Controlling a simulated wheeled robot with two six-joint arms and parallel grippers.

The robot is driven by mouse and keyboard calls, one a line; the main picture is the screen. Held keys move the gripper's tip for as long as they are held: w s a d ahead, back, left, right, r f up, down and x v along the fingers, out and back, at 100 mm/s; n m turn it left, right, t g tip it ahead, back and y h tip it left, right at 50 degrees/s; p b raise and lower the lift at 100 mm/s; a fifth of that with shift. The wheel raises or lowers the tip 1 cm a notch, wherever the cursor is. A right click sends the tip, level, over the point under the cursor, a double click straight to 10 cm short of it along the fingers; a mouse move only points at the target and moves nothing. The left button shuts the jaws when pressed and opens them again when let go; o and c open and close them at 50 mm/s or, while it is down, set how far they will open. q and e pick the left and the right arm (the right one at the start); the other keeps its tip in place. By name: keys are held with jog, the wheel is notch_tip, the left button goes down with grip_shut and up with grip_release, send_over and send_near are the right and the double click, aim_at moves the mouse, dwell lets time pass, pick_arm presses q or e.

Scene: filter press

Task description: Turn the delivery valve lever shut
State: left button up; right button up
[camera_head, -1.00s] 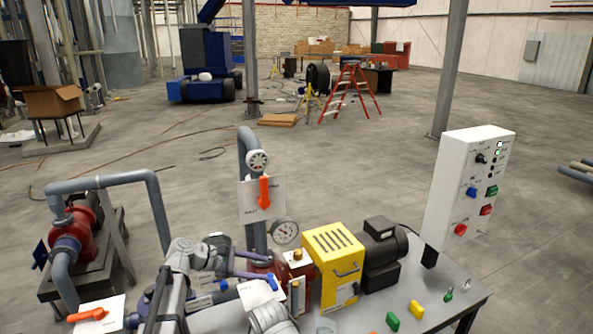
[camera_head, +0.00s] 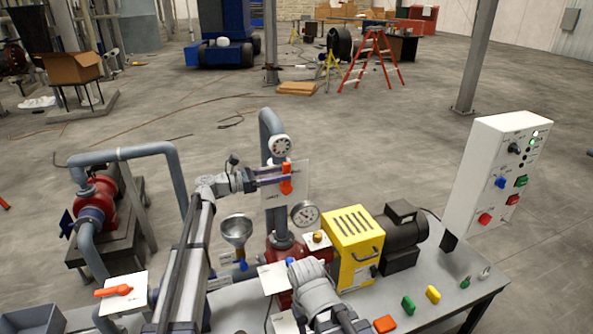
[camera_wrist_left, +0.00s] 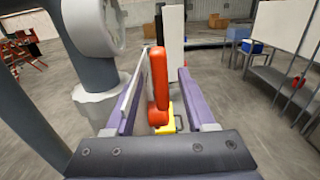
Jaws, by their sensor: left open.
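An orange lever (camera_head: 286,178) stands upright on a white plate (camera_head: 299,186) on the tall grey-blue pipe. The plate's lettering is too small to read. My left gripper (camera_head: 297,174) is at this lever, fingers across it. In the left wrist view the orange lever (camera_wrist_left: 158,85) stands between the two purple fingers of my left gripper (camera_wrist_left: 160,95), with gaps on both sides. The fingers are open and not closed on it. A second orange lever (camera_head: 114,291) lies flat on a white plate at lower left. My right gripper does not show.
A round gauge (camera_head: 281,146) sits above the lever, and a dial gauge (camera_head: 305,213) lies to its lower right.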

aim_at(290, 171)
pick_arm(q)
jog(key=shift+x, duration=2.8)
grip_shut()
